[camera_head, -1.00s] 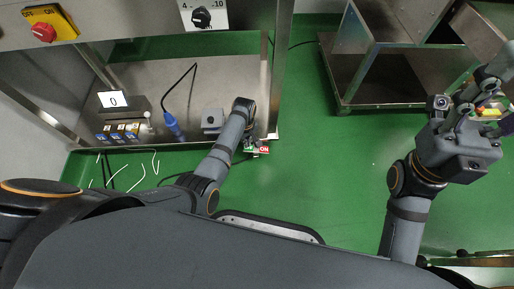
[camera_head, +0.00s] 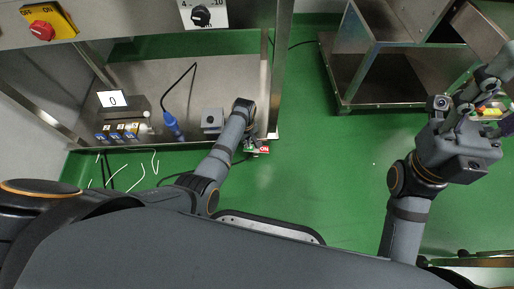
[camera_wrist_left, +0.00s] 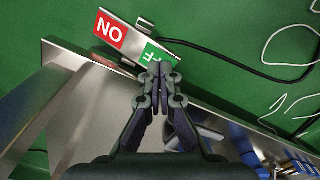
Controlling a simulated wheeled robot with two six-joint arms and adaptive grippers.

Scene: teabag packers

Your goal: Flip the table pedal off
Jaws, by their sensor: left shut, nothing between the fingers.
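The table pedal (camera_wrist_left: 134,42) is a small metal plate on the green floor with a red ON label (camera_wrist_left: 110,29) and a green OFF label (camera_wrist_left: 154,54). My left gripper (camera_wrist_left: 158,74) is shut and empty. In the left wrist view its fingertips overlap the green label's lower edge; I cannot tell whether they touch it. In the head view the red label (camera_head: 264,150) shows just past my left arm, by the metal table's corner. My right gripper (camera_head: 484,97) is at the upper right, far from the pedal; its finger opening is unclear, with coloured items beside it.
The steel table's lower shelf (camera_head: 215,75) stands left of the pedal, with a blue plug (camera_head: 172,124) and a grey box (camera_head: 212,119) near its edge. A black cable (camera_wrist_left: 230,62) runs from the pedal. A metal cart (camera_head: 375,75) stands at the upper right. Green floor lies open between.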

